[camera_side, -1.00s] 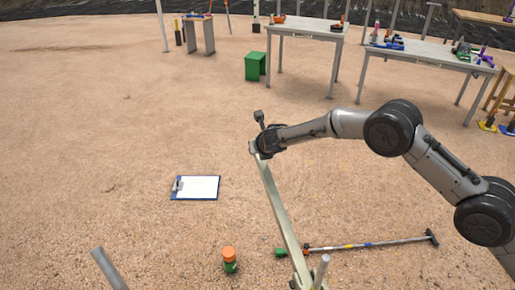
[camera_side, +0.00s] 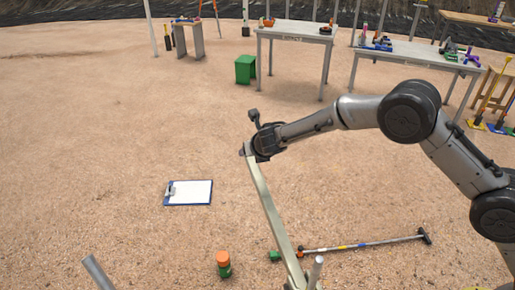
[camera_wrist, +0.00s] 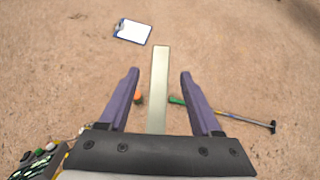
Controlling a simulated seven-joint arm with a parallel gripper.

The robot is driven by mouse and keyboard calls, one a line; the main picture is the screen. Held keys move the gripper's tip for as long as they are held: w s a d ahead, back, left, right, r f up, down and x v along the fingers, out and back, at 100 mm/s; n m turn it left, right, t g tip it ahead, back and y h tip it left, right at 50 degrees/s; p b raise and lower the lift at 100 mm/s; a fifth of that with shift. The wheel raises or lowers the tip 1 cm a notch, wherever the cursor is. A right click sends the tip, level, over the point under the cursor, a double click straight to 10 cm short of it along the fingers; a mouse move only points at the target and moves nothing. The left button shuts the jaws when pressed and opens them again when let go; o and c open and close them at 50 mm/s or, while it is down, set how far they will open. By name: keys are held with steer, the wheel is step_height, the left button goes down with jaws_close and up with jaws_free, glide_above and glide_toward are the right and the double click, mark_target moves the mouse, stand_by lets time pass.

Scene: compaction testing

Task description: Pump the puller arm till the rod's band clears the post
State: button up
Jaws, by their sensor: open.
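The puller arm (camera_side: 270,205) is a long pale metal bar, slanting up from the bottom of the side view to my gripper (camera_side: 249,150). In the wrist view the bar (camera_wrist: 158,90) runs between the two purple fingers of my gripper (camera_wrist: 159,75). The fingers are open, with a visible gap on each side of the bar. A grey round metal upright (camera_side: 316,270) stands by the bar's lower end; I cannot tell whether it is the post or the rod. The band is not distinguishable, and the puller's lower part is cut off by the frame.
A clipboard (camera_side: 188,193), an orange-topped green container (camera_side: 223,265) and a long-handled tool (camera_side: 365,244) lie or stand on the sandy ground. Another grey tube (camera_side: 97,272) shows at lower left. Tables (camera_side: 295,35) and a green bin (camera_side: 245,69) stand behind.

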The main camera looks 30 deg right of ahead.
steer(key=v, duration=0.7)
steer(key=shift+s, duration=0.25)
